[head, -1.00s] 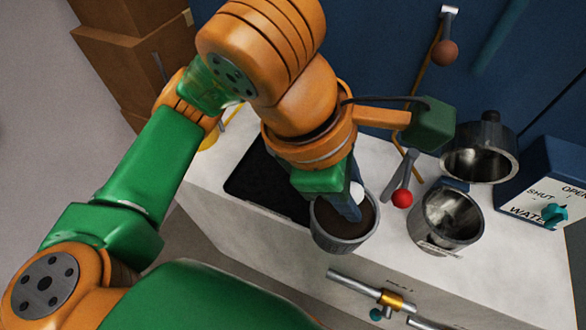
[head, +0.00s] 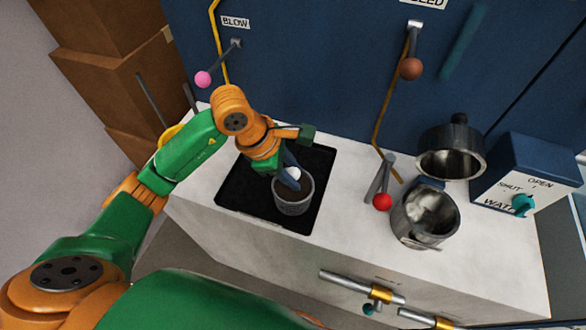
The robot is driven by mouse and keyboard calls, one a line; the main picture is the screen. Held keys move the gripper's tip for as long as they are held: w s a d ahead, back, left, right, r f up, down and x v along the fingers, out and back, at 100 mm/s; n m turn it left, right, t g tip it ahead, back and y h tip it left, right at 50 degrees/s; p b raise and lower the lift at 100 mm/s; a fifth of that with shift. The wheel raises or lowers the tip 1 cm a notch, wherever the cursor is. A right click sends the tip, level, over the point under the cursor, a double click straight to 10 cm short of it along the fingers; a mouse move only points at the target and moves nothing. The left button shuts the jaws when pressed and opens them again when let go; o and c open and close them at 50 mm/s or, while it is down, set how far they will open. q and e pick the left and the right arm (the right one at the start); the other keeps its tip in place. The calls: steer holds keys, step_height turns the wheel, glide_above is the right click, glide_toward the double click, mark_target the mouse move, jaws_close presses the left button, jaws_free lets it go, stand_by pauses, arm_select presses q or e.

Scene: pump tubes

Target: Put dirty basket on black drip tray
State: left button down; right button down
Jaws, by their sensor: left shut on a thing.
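The dirty basket (head: 294,203) is a grey cup with dark brown contents, in the head view at the middle. It is over the front right part of the black drip tray (head: 237,207); I cannot tell whether its bottom touches the tray. My left gripper (head: 290,180) reaches down to the basket from the left and is shut on its far rim, next to a white ball. The fingertips are partly hidden at the rim. The tray lies flat on the white counter. My right gripper is not in view.
Right of the tray stand a red-knobbed lever (head: 381,201), an open metal pot (head: 425,216), a raised metal cup (head: 450,155) and a blue water box (head: 528,178). A pink-knobbed lever (head: 203,79) is behind. Pipes (head: 360,287) run along the counter front.

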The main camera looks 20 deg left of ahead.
arm_select(q)
steer(key=shift+f, duration=0.15)
steer(key=c, duration=0.5)
jaws_free()
steer(key=shift+c, duration=0.2)
steer(key=shift+r, duration=0.3)
steer(key=b+v, duration=0.1)
steer(key=v, duration=1)
steer(key=shift+a+r+b, duration=0.2)
steer(key=shift+r+b, duration=0.1)
steer(key=shift+b, duration=0.05)
steer(key=shift+s, duration=0.15)
